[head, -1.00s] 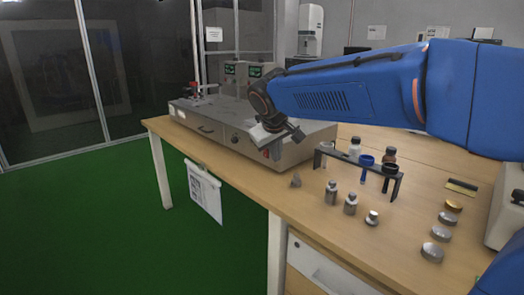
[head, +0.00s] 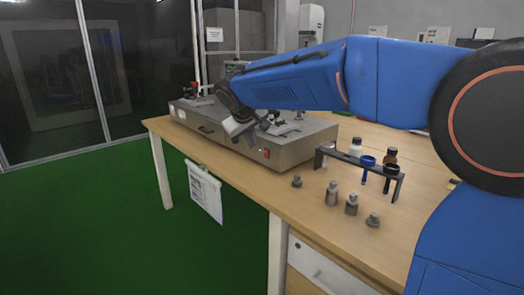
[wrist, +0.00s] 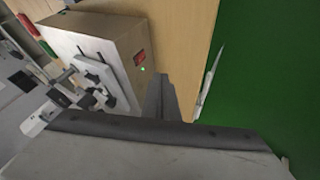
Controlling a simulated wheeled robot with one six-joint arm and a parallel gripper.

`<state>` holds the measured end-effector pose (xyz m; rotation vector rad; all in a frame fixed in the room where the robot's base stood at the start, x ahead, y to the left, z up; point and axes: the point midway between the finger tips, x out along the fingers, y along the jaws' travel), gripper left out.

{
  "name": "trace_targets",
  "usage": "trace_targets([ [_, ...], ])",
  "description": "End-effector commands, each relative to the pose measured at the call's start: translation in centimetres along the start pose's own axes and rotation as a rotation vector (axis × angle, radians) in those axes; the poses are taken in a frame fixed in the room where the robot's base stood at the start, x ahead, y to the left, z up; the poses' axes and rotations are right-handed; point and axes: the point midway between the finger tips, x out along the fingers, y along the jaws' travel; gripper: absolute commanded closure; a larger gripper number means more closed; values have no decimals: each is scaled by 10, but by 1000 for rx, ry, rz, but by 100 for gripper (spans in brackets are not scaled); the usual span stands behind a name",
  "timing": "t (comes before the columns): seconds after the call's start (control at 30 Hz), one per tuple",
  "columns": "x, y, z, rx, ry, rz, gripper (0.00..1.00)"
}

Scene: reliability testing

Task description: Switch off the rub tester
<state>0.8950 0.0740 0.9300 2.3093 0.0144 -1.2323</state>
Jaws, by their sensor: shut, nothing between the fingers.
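The rub tester (head: 290,150) is a long grey metal box on the wooden table. A red switch (head: 266,153) with a small green light beside it sits at the right end of its front face. In the wrist view the red switch (wrist: 139,58) and the lit green light (wrist: 142,69) are in plain sight on the tester's side. My gripper (head: 250,134) is in front of the tester's upper front, left of and above the switch. In the wrist view my shut, empty fingers (wrist: 160,95) point past the switch, apart from it.
A dark rack (head: 360,160) with bottles stands right of the tester. Several small metal weights (head: 332,192) stand before it. The table's front edge drops to green floor (head: 110,220). A paper sheet (head: 205,192) hangs from that edge. My arm hides the table's right side.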

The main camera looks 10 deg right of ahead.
Motion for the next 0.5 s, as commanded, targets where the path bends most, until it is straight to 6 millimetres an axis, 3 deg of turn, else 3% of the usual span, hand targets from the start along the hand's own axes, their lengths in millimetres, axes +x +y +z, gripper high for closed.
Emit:
trace_targets([
  [0.17,10,0,0,0,-2,0,100],
  [0.5,67,0,1,0,-4,0,100],
])
